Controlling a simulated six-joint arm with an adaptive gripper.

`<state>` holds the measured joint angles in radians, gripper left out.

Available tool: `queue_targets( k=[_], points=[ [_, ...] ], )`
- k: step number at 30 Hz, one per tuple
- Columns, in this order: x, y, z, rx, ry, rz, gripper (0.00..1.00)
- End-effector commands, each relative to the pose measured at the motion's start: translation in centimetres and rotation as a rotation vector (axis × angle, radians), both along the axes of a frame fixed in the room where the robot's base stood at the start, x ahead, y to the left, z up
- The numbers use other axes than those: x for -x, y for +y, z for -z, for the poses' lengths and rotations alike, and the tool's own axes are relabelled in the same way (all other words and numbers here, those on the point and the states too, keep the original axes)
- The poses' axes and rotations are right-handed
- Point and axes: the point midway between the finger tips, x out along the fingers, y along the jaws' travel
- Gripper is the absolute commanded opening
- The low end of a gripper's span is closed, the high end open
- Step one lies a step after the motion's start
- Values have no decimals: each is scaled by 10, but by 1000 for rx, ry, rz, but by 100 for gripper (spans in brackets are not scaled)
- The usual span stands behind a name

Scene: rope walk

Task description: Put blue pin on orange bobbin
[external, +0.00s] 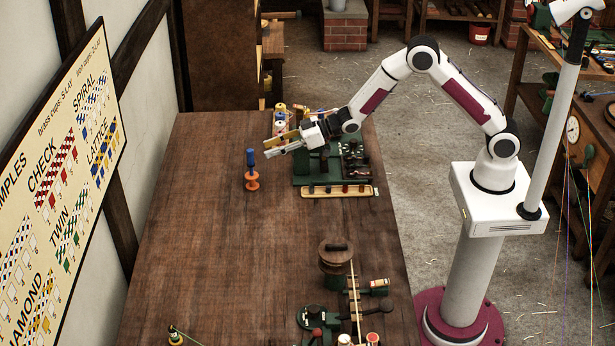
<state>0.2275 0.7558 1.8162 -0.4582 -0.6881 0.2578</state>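The blue pin (250,158) stands upright on top of the orange bobbin (252,181), which rests on the wooden table. How deep the pin sits in the bobbin is too small to tell. My gripper (268,148) is just to the right of the pin, lying roughly level and pointing left. Its fingers look spread, with nothing seen between them, and their tips appear apart from the pin.
The table's left and middle are clear.

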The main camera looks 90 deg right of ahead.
Motion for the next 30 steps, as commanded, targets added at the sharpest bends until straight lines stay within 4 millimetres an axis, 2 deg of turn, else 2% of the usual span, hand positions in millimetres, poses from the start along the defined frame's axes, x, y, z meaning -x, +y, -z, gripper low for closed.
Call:
queue_targets(
  k=[6,12,30],
  points=[
    [21,-1,-8,1,0,0,32],
    [32,-2,-12,1,0,0,32],
    [35,-2,-13,1,0,-1,32]
  ],
)
